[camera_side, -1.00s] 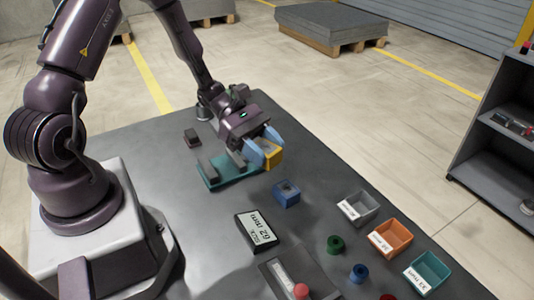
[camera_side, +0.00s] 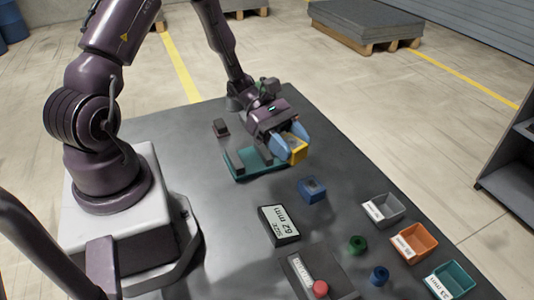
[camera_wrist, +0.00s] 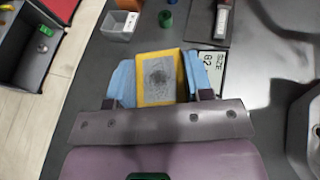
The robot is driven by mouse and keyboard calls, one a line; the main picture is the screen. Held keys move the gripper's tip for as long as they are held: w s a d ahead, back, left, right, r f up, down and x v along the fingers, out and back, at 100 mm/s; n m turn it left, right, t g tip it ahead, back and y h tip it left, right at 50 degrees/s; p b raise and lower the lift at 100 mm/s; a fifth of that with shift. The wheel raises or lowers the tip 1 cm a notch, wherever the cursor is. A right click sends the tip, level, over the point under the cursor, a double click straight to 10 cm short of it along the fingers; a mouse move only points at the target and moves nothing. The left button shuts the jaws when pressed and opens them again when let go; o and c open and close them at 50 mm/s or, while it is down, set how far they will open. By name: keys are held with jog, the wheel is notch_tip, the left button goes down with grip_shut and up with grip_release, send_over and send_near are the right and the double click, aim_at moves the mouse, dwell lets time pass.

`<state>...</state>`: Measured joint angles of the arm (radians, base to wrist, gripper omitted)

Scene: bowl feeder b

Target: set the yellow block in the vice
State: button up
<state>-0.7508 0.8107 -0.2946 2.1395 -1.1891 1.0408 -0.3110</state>
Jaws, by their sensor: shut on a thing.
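My gripper (camera_side: 290,142) has its blue fingers shut on the yellow block (camera_side: 295,155). In the wrist view the yellow block (camera_wrist: 142,92) sits between both fingers and shows a yellow rim around a grey, rough-looking face. The vice (camera_side: 238,176) has a teal base and grey jaws and stands on the table. In the side view, the held block is at the right end of the vice, and my gripper covers part of the vice. I cannot tell how high the block is above it. The vice is not seen in the wrist view.
A blue block (camera_side: 312,190) with a recessed top lies right of the vice. A size display (camera_side: 280,225) reading 62 mm lies in front. Grey (camera_side: 383,210), orange (camera_side: 417,243) and teal (camera_side: 452,280) bins line the right side. Green (camera_side: 357,245) and blue (camera_side: 379,276) rings lie nearby.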

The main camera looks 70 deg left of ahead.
jog(key=s+a+f+m+g, duration=0.1)
jog(key=a, duration=0.3)
jog(key=s+a+f+m+g, duration=0.1)
jog(key=a+f, duration=0.1)
jog(key=a, duration=0.3)
jog(key=s+a+f+m+g, duration=0.1)
jog(key=a, duration=0.3)
jog(key=shift+s+a+f+g, duration=0.3)
jog(key=shift+s+f, duration=0.05)
jog(key=shift+s, duration=0.05)
jog(key=shift+s+a+r+m+g, duration=0.1)
jog(key=shift+s+r+m+g, duration=0.1)
jog(key=shift+m+g, duration=0.15)
jog(key=shift+r, duration=0.1)
send_over(249, 160)
jog(key=shift+w+f, duration=0.1)
jog(key=shift+f, duration=2.3)
jog(key=o, duration=1.1)
